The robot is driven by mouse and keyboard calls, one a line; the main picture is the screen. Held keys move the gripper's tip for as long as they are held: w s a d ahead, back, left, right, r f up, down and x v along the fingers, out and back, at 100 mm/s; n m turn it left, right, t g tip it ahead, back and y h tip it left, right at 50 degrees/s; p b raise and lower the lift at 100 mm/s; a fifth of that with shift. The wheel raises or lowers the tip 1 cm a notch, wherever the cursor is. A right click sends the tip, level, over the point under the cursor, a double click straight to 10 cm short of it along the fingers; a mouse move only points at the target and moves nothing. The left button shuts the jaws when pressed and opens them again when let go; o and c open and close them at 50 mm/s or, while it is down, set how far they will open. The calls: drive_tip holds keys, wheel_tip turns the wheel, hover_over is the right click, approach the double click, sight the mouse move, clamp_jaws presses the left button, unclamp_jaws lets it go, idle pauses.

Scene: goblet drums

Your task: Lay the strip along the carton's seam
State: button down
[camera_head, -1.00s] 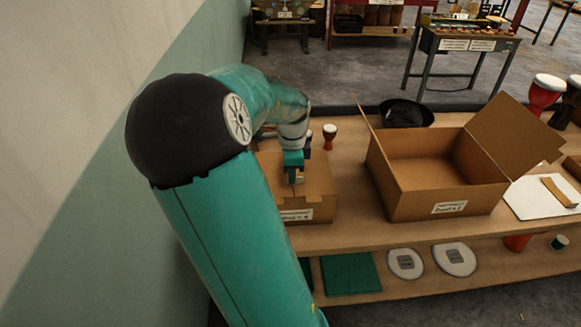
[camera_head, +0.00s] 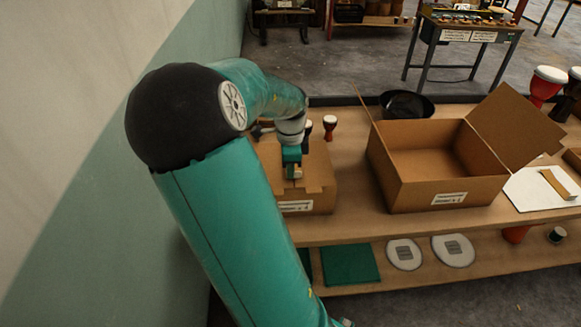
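A smaller closed carton (camera_head: 318,186) with a white label on its front stands on the bench at the left, partly hidden by my arm. My gripper (camera_head: 294,174) is over the top of this carton, low and close to it. A small tan piece shows at the fingertips; I cannot tell whether it is the strip or whether the fingers grip it. A tan strip (camera_head: 557,184) lies on a white sheet (camera_head: 530,196) at the right. The seam is mostly hidden by my gripper.
A large open carton (camera_head: 422,186) with raised flaps stands mid-bench. A black bowl (camera_head: 405,104) and a small red drum (camera_head: 330,127) stand behind. Larger drums (camera_head: 545,84) are at the right. The lower shelf holds a green board (camera_head: 350,264) and pale discs (camera_head: 453,249).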

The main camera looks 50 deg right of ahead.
drive_tip(key=shift+f, duration=0.4)
drive_tip(key=c, duration=1.6)
unclamp_jaws()
drive_tip(key=shift+r, duration=0.15)
wheel_tip(320, 180, up, 14)
drive_tip(key=shift+f, duration=0.2)
